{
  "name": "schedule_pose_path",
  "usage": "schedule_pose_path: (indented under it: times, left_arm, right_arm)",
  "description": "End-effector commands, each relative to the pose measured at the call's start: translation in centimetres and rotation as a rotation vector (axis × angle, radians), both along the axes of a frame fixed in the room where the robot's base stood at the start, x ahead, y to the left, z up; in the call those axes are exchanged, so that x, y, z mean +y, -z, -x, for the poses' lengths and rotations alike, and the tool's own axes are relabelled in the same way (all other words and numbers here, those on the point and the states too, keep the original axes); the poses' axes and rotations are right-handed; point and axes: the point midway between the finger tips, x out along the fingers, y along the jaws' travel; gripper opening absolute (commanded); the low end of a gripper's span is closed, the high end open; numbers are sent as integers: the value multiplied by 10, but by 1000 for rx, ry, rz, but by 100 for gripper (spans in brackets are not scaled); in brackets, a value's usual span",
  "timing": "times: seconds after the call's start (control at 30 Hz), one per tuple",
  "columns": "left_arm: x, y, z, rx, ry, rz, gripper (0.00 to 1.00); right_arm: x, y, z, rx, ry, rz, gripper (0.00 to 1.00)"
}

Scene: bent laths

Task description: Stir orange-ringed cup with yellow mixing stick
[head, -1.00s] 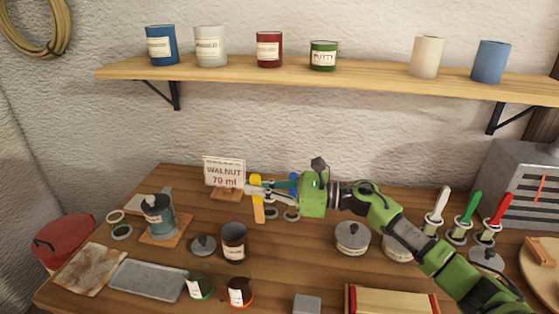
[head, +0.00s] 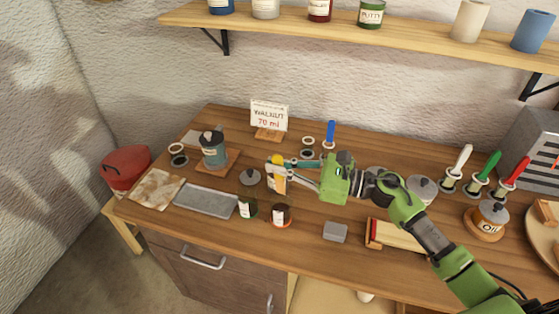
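My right gripper (head: 277,170) reaches in from the right and is shut on the yellow mixing stick (head: 279,183), whose lower part hangs below the fingers. The stick is over the work table, a little behind the orange-ringed cup (head: 281,216) in the picture. That cup stands upright near the front edge, dark with a white label and an orange ring at its base. The stick appears apart from this cup. Gripper and stick cover what is behind them, including most of a dark can. My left gripper is not in view.
A green-ringed cup (head: 247,208) stands left of the orange-ringed one. A grey tray (head: 205,201), a lid (head: 250,177) and a grey block (head: 335,232) lie nearby. A blue stick (head: 329,134) stands behind, near the walnut sign (head: 269,116). Brushes stand at the right.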

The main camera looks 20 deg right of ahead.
Motion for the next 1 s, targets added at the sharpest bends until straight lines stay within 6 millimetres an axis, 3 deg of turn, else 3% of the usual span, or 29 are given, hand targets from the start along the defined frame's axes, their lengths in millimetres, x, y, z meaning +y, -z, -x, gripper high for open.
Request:
schedule_pose_path:
  times: [0.4,1.0]
  left_arm:
    - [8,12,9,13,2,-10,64]
    - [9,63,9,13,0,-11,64]
  right_arm:
    - [6,33,9,1,1,-2,0]
    - [2,75,3,-1,0,-1,0]
